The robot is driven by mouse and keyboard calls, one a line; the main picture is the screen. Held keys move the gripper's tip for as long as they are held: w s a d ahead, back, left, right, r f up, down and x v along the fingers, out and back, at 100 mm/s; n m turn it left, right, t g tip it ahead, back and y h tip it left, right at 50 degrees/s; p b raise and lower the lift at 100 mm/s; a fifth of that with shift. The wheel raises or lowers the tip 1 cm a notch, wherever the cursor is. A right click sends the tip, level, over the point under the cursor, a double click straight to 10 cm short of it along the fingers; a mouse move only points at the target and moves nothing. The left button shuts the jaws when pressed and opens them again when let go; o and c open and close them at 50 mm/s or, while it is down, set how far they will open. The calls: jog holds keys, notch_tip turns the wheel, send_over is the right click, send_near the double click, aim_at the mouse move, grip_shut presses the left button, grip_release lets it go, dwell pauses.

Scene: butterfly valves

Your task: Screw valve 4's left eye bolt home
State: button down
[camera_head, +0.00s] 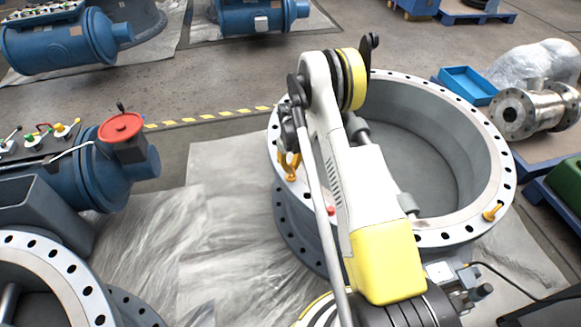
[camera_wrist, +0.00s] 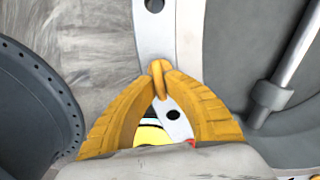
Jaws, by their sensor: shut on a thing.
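Valve 4 (camera_head: 455,232) is a large grey butterfly valve lying with its drilled flange upward, in the middle right of the head view. Its flange also shows in the wrist view (camera_wrist: 153,38). My gripper (camera_head: 289,160) is over the left side of the flange. In the wrist view, the ribbed yellow fingers of my gripper (camera_wrist: 160,77) meet around the left eye bolt (camera_wrist: 158,67), a small orange-yellow piece at the flange. The fingers hide much of it, and its seating depth cannot be told. A second yellow eye bolt (camera_head: 493,212) stands at the flange's right side.
A blue valve actuator with a red handwheel (camera_head: 121,127) stands at left. Another drilled grey flange (camera_head: 45,262) is at lower left. A blue tray (camera_head: 467,84) and a metal pipe piece (camera_head: 530,112) lie at right. Plastic sheeting (camera_head: 225,235) covers the floor left of the valve.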

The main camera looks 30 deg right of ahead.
aim_at(291, 165)
jog(key=c, duration=1.5)
grip_release()
jog(key=shift+o, duration=0.2)
notch_tip(291, 165, up, 12)
